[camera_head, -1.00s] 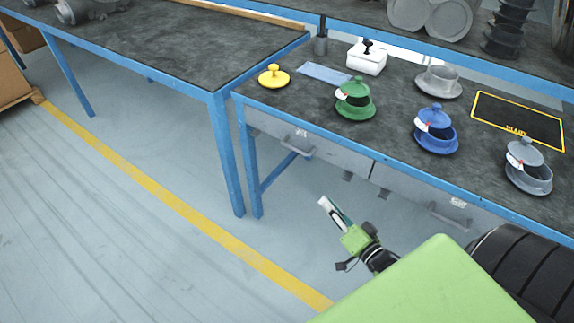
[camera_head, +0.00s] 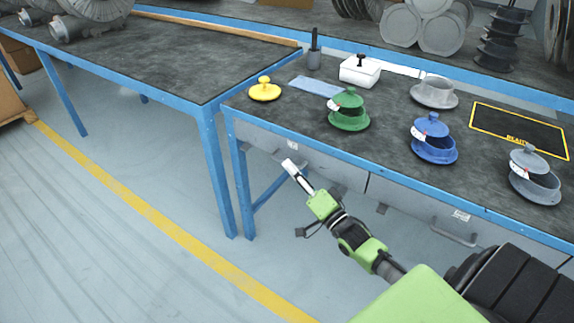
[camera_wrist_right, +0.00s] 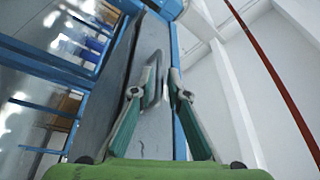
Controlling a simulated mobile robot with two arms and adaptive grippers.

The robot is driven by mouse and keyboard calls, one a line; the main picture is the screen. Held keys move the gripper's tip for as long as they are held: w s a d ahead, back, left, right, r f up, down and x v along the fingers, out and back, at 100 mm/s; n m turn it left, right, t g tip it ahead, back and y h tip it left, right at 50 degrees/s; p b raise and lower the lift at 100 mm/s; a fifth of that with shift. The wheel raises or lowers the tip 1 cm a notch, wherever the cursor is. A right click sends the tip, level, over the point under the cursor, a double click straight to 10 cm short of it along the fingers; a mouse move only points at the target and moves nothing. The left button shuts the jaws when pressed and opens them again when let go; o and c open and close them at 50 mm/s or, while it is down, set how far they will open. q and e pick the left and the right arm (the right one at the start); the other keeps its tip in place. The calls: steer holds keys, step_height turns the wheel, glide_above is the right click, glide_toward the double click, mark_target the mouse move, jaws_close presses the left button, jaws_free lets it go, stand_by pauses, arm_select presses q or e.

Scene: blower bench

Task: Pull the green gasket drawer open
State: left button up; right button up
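Two grey drawer fronts sit under the right bench. The left drawer (camera_head: 335,174) looks closed and carries a small label whose text I cannot read. Neither front looks green. My right gripper (camera_head: 291,168) is at the left drawer's handle, which it largely hides in the head view. In the right wrist view the handle (camera_wrist_right: 152,88) appears between the two fingertips of the right gripper (camera_wrist_right: 157,92). The fingers are apart, with a gap visible beside the handle; I cannot tell contact. My left gripper is not in view.
The right drawer has its own handle (camera_head: 455,234). On the bench are a green lidded pot (camera_head: 348,118), a blue one (camera_head: 434,148), a grey one (camera_head: 535,185) and a yellow lid (camera_head: 264,91). A blue bench leg (camera_head: 217,175) stands left of the gripper.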

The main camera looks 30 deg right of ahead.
steer(key=shift+x, duration=1.4)
jaws_close()
